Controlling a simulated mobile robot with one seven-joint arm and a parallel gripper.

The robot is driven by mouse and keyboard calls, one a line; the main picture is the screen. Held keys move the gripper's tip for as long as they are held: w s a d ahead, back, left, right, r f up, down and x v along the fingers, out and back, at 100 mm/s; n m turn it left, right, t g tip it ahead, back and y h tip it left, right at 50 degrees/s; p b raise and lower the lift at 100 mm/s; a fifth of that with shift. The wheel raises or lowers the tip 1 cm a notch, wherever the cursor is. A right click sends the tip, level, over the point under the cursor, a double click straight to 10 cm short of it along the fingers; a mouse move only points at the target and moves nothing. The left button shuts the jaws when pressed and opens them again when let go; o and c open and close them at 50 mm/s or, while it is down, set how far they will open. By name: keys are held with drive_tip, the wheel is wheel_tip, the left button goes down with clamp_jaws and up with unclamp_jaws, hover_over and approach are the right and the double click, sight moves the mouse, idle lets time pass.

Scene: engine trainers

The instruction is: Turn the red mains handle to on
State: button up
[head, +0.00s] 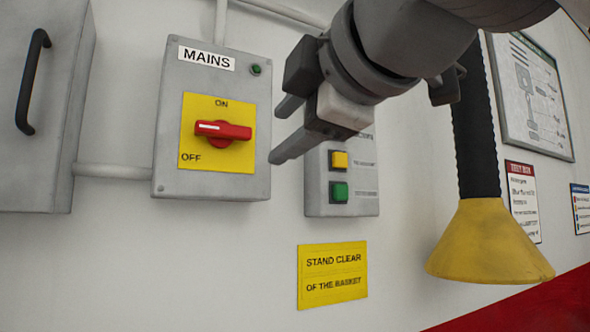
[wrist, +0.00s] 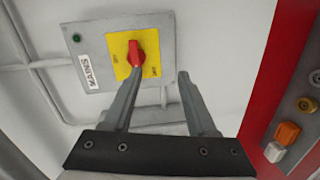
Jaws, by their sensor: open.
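The red mains handle (head: 223,131) sits on a yellow plate (head: 217,160) marked ON at the top and OFF at the lower left, on the grey MAINS box (head: 170,120). The handle lies level, its white-marked end pointing left. My gripper (head: 280,131) is open and empty, to the right of the handle and apart from it in the head view. In the wrist view the handle (wrist: 136,54) is ahead of the open gripper (wrist: 160,75). The left finger's tip overlaps the handle's near end there.
A button box (head: 315,190) with yellow and green buttons is on the wall behind my gripper. A grey cabinet (head: 60,150) stands left of the mains box. A yellow cone on a black hose (head: 490,245) hangs at the right. A small green lamp (head: 256,69) sits on the mains box.

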wheel_tip(320, 180, up, 4)
drive_tip(key=s+n+y, duration=0.1)
drive_tip(key=s+n, duration=0.1)
drive_tip(key=p, duration=0.3)
approach(226, 129)
drive_tip(key=shift+n+y, duration=0.3)
drive_tip(key=shift+y, duration=0.1)
drive_tip(key=x, duration=0.8)
drive_tip(key=shift+w+f, duration=0.2)
drive_tip(key=shift+w, duration=0.2)
clamp_jaws()
